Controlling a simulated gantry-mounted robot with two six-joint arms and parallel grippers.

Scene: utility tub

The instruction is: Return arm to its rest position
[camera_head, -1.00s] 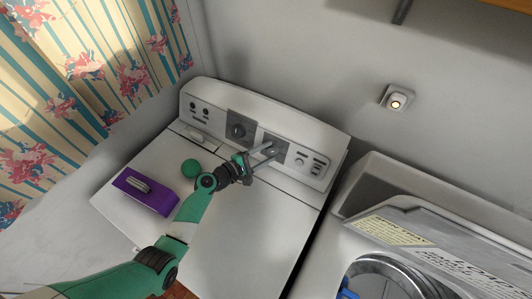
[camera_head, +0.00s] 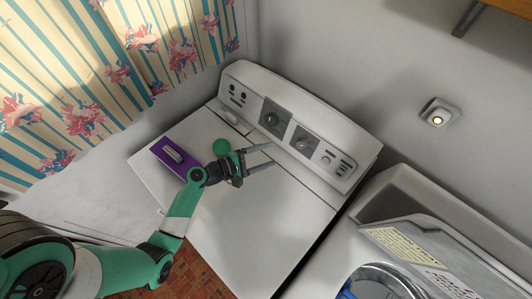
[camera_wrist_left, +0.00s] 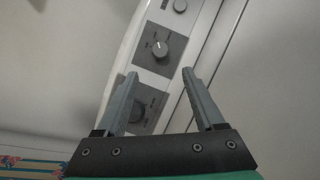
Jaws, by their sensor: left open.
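My left gripper (camera_head: 273,153) is open and empty above the white washer's top (camera_head: 250,225), just in front of its control panel. Its arm is green with dark joints and reaches in from the lower left. In the left wrist view the two grey fingers (camera_wrist_left: 160,73) stand apart with nothing between them. The panel's knobs lie beyond them: one knob (camera_wrist_left: 160,48) shows clearly, and another (camera_wrist_left: 138,112) is partly behind the left finger. My right gripper is not in view.
A second machine with a round opening (camera_head: 385,285) stands at the lower right. A patterned curtain (camera_head: 90,90) hangs at the left.

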